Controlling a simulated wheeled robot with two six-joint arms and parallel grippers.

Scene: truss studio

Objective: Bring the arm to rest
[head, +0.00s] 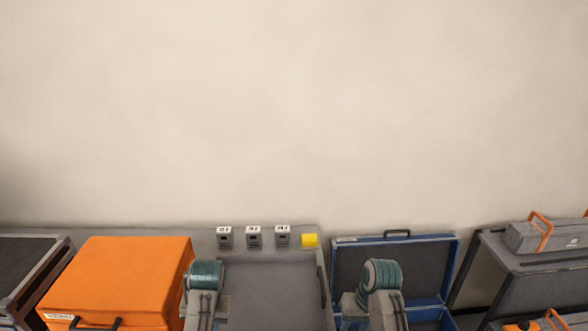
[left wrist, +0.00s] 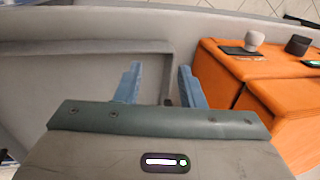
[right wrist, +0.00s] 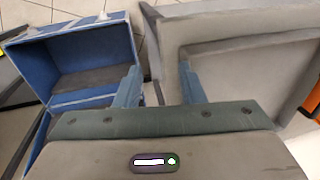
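My left arm (head: 203,292) and right arm (head: 381,292) rise at the bottom of the head view, each with a teal joint on top. Their gripper fingers cannot be made out there. In the left wrist view my left gripper (left wrist: 160,66) has its two blue fingers apart, with nothing between them, over a grey surface beside an orange case. In the right wrist view my right gripper (right wrist: 158,66) also has its blue fingers apart and empty, between an open blue case and a grey tray-like surface.
The orange case (head: 120,270) stands left of a grey bench (head: 275,290). A bare wall rises behind.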

